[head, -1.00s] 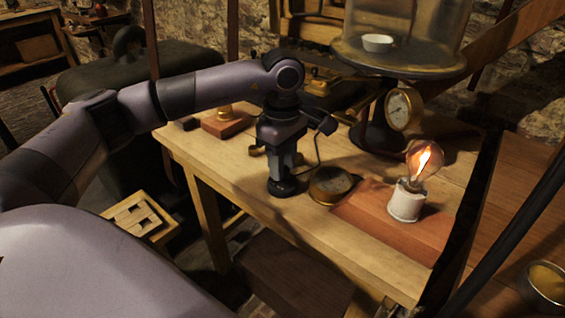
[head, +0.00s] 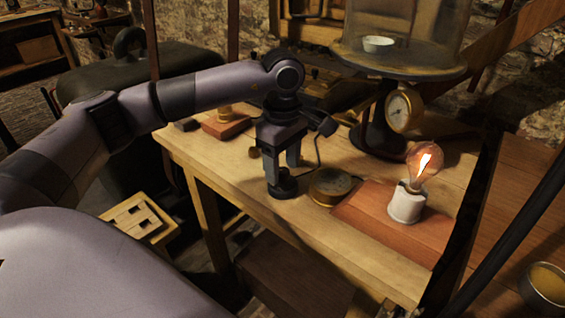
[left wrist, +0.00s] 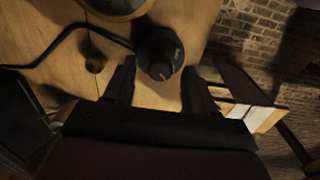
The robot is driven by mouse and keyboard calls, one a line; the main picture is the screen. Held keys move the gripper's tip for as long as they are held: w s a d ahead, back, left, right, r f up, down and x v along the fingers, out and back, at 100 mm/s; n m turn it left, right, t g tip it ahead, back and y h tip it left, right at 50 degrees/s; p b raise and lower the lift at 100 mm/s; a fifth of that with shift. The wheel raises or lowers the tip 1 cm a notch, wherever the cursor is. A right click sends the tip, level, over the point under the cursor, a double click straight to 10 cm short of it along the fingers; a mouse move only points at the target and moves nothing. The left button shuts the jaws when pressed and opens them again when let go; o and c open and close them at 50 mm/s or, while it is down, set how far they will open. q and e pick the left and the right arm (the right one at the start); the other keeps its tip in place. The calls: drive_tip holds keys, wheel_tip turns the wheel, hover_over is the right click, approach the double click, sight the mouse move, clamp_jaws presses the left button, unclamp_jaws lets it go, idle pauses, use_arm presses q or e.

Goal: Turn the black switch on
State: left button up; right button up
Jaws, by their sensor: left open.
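The black switch (head: 282,187) is a small round knob on a round base, standing on the wooden table near its front edge. My left gripper (head: 283,171) points down just over it, with its fingers open. In the left wrist view the switch (left wrist: 160,52) lies between and just ahead of the spread fingertips (left wrist: 158,70), with a gap on each side. A black cable runs from the switch. The light bulb (head: 424,163) in its white socket glows on a reddish board. My right gripper is out of view.
A brass round gauge (head: 330,186) lies close to the right of the switch. A glass bell jar (head: 408,30) on a dark stand with a dial (head: 403,108) stands behind. A small wooden block (head: 226,126) sits at the back left. The table's front strip is clear.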

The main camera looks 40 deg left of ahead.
sight(283, 170)
use_arm(q)
wheel_tip(283, 170, up, 7)
idle(0.3)
idle(0.5)
